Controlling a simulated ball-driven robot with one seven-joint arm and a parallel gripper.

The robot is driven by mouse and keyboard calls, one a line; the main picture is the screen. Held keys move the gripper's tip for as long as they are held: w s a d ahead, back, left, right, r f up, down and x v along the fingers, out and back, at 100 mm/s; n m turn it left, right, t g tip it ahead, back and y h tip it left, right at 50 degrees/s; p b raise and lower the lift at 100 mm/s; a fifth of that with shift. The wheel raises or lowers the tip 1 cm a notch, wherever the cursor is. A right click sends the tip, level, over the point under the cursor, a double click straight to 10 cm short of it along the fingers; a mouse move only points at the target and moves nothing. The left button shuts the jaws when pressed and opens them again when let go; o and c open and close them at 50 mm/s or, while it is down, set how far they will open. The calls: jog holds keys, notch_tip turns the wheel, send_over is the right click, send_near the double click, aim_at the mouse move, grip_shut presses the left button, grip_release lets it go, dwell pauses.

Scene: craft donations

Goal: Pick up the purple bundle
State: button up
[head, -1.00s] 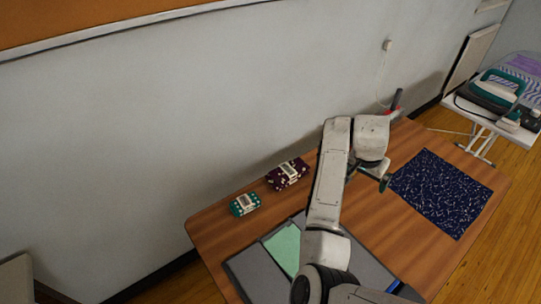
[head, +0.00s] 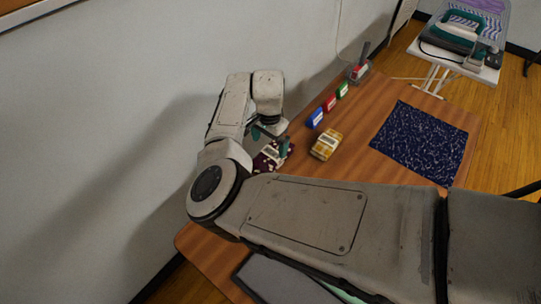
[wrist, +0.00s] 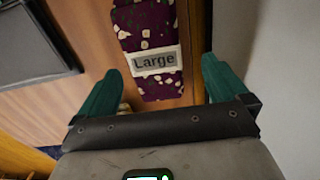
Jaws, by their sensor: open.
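The purple bundle (head: 266,163), dark purple with pale spots and a light band, lies on the wooden table near its wall-side edge. In the wrist view the purple bundle (wrist: 148,28) shows the word "Large" on its band. My gripper (head: 270,140) is open above the bundle, with teal fingers. In the wrist view the bundle's near end lies between the two fingers of my gripper (wrist: 162,66), with a gap at each side.
A yellow bundle (head: 326,144) lies just right of the purple one. Blue (head: 315,118), red (head: 330,104) and green (head: 343,90) small blocks stand in a row behind. A navy cloth (head: 424,142) lies at right. A grey mat (head: 280,281) is partly hidden by my arm.

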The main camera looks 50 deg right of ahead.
aim_at(272, 153)
jog(key=shift+s+d+f+p, duration=0.1)
jog(key=shift+s+f+p, duration=0.1)
jog(key=shift+f, duration=1.25)
jog(key=shift+s+d+f+p, duration=0.1)
jog(key=shift+s+f+p, duration=0.1)
jog(key=shift+f, duration=1.25)
jog(key=shift+c, duration=0.4)
jog(key=c, duration=0.9)
jog(key=shift+c, duration=0.2)
jog(key=shift+r, duration=0.15)
